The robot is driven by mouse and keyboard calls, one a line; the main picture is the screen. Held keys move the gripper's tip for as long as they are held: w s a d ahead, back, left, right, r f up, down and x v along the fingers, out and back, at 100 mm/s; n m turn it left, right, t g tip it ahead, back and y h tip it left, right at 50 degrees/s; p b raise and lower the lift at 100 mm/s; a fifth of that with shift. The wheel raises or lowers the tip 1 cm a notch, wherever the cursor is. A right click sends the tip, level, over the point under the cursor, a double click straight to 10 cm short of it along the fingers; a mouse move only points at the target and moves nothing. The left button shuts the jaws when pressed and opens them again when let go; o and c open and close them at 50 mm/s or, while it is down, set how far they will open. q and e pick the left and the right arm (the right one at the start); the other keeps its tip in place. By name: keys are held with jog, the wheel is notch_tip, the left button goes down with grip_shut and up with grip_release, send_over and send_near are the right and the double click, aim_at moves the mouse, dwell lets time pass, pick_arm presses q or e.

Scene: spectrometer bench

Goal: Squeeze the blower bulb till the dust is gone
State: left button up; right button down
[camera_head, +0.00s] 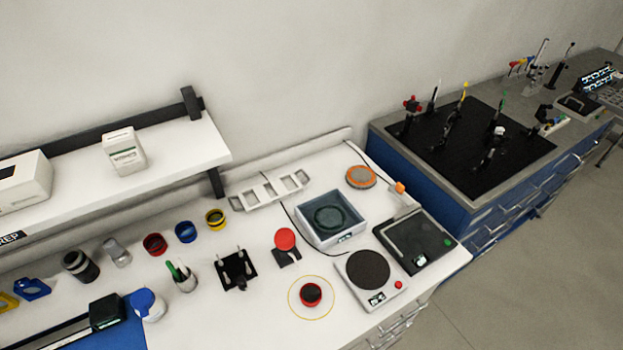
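Neither of my grippers is in view. I cannot tell for certain which object is the blower bulb. A red round piece on a black stand (285,239) is on the white bench near its middle. A blue-domed white object (147,305) is at the lower left, beside a black box. No dust can be made out at this size.
The bench also holds a grey square tray (330,218), a round-plate device (369,270), a black flat device (415,240), a pen cup (182,277) and several small coloured cups. A white shelf (175,150) overhangs the back left. A blue cabinet with a black board (470,145) stands right.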

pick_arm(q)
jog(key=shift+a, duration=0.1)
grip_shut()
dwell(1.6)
